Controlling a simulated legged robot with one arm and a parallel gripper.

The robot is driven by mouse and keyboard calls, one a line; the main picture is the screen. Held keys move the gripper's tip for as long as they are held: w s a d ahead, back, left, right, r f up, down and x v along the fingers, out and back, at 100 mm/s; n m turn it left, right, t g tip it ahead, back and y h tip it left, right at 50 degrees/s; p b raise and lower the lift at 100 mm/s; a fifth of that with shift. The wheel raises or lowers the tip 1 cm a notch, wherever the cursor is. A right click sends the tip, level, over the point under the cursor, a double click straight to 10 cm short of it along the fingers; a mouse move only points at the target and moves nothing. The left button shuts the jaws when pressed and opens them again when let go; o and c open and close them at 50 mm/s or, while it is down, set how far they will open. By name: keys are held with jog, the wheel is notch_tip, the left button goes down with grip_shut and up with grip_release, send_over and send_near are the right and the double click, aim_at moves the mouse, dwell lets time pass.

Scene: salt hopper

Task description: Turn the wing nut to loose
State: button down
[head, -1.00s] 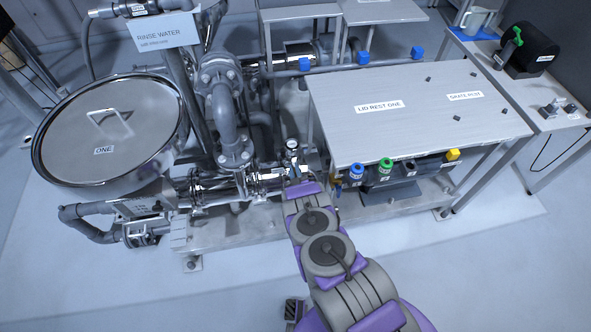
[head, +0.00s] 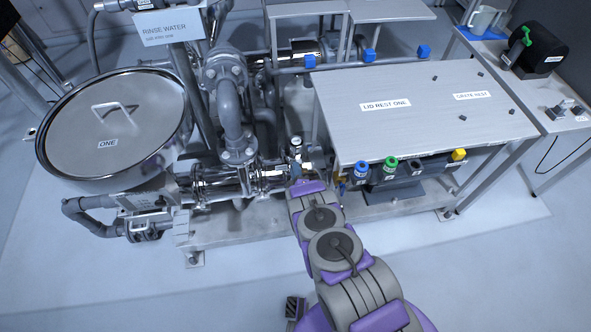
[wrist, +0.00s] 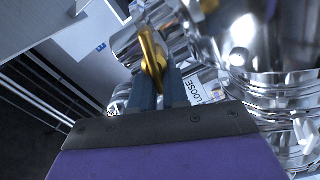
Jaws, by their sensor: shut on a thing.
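The wing nut (wrist: 152,55) is a brass-coloured piece in the wrist view, at the tips of my gripper's fingers. My gripper (wrist: 160,72) is shut on the wing nut, with its two dark blue fingers around it. A label reading LOOSE (wrist: 204,92) is on the metal just right of the fingers. In the head view my arm reaches down to the pipework, and its end hides the wing nut and the fingers.
A hopper with a round lid (head: 110,120) marked ONE stands at the left. A table (head: 420,105) labelled LID REST ONE is at the right, with coloured-topped holders along its front. Shiny pipes (head: 222,185) crowd close around my gripper. The floor in front is open.

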jog(key=shift+s+d+f+n, duration=0.2)
jog(key=shift+d+f+n, duration=0.15)
jog(key=shift+f+n, duration=0.25)
jog(key=c, duration=1.4)
grip_release()
jog(key=shift+o, duration=1.4)
jog(key=shift+w+d+r, duration=0.1)
jog(key=shift+w+r, duration=0.05)
jog(key=shift+r, duration=0.15)
